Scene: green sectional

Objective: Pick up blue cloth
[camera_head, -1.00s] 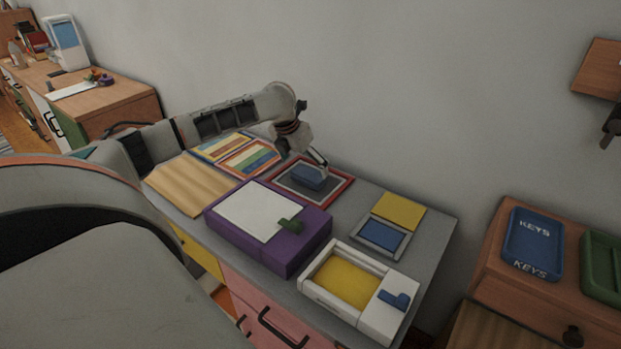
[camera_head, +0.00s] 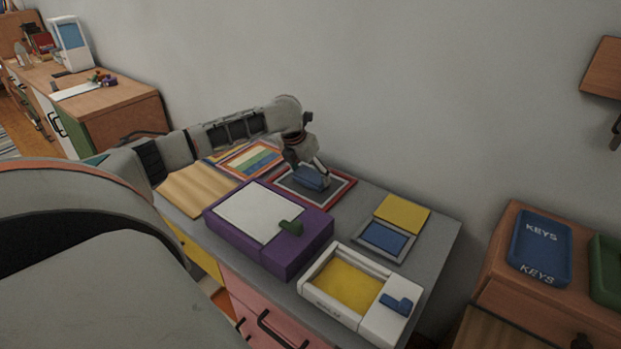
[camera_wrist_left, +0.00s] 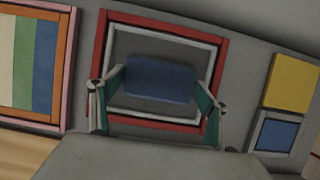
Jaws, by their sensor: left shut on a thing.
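The blue cloth (camera_head: 309,178) is a small folded block on a red-rimmed tray (camera_head: 345,190) with a grey inside, towards the back of the grey desk. My left gripper (camera_head: 311,174) reaches down over the tray and is shut on the cloth. In the left wrist view the cloth (camera_wrist_left: 160,80) sits between the two green-padded fingers, with the red frame (camera_wrist_left: 218,60) of the tray around it. I cannot tell whether the cloth is clear of the tray. My right gripper is not in view.
A purple box (camera_head: 285,262) with a white top and a white box with a yellow inside (camera_head: 345,282) stand in front. Yellow and blue squares (camera_head: 402,214) lie to the right. Striped panels (camera_head: 250,160) and a wooden board (camera_head: 196,190) lie left. A wall is behind.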

